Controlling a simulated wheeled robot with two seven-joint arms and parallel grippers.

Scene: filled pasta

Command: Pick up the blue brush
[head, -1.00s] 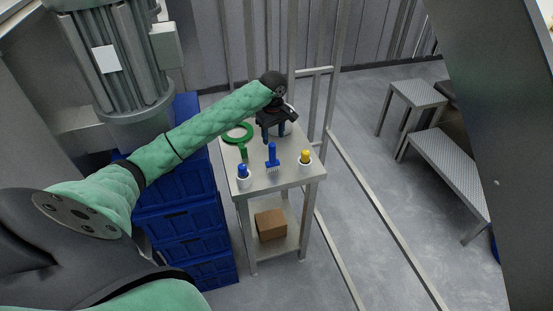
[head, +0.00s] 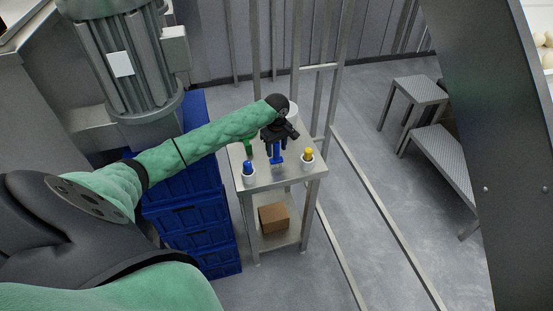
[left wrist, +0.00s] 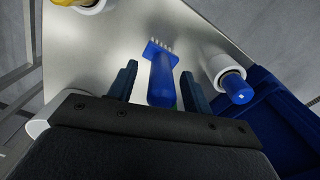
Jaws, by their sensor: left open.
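The blue brush (head: 277,157) lies on the top of a small steel table (head: 262,181), its bristle end toward the table's front edge. In the left wrist view the blue brush (left wrist: 162,80) shows with its white bristles at the far end and its handle between my fingers. My left gripper (head: 276,148) is over the handle, with its fingers apart on either side. The left gripper also shows in the left wrist view (left wrist: 158,88). The gap on each side of the handle is visible. My right gripper is not in view.
A green tool (head: 248,147) lies behind. Blue crates (head: 190,216) are left of the table. A brown box (head: 273,217) is on the lower shelf.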

